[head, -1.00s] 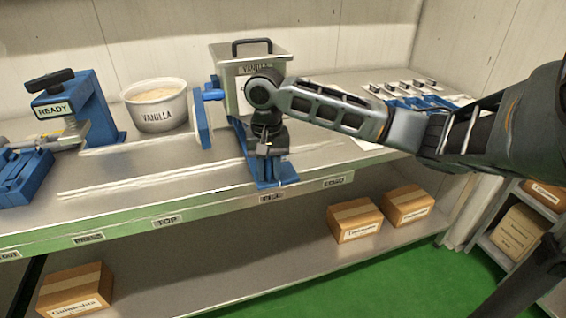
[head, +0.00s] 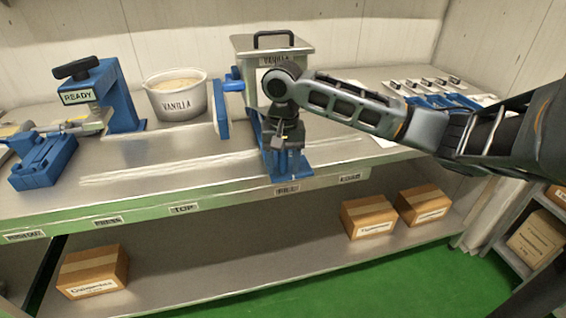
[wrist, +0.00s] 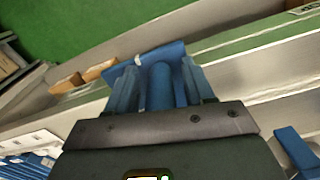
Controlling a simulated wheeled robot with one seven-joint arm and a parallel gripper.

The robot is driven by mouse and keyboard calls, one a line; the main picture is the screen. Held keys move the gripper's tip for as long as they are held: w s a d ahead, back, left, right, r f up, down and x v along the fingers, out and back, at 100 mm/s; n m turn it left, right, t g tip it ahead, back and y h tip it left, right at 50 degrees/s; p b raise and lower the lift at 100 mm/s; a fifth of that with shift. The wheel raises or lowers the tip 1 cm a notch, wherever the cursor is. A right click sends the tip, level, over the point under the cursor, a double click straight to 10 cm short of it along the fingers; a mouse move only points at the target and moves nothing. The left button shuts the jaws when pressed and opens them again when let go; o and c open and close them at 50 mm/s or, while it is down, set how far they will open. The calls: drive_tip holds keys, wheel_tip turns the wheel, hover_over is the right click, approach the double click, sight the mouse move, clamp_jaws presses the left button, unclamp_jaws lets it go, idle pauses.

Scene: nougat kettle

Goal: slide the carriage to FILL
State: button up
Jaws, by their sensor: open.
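The blue carriage (head: 294,172) stands at the front edge of the bench, just above a front-edge label that seems to read FILL (head: 287,189). My gripper (head: 286,148) points down over it and hides part of it. In the wrist view my gripper (wrist: 160,88) is open, with its fingers on either side of an upright blue post (wrist: 160,84). A blue plate (wrist: 150,55) lies beyond the post. I cannot tell whether the fingers touch the post.
A VANILLA tub (head: 176,97) and a blue press marked READY (head: 112,96) are to the left. Pale rails (head: 160,168) run leftward along the bench. Cartons (head: 92,272) sit on the lower shelf.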

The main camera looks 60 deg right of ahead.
wheel_tip(320, 180, up, 8)
drive_tip(key=shift+f, duration=0.1)
idle(0.4)
idle(0.5)
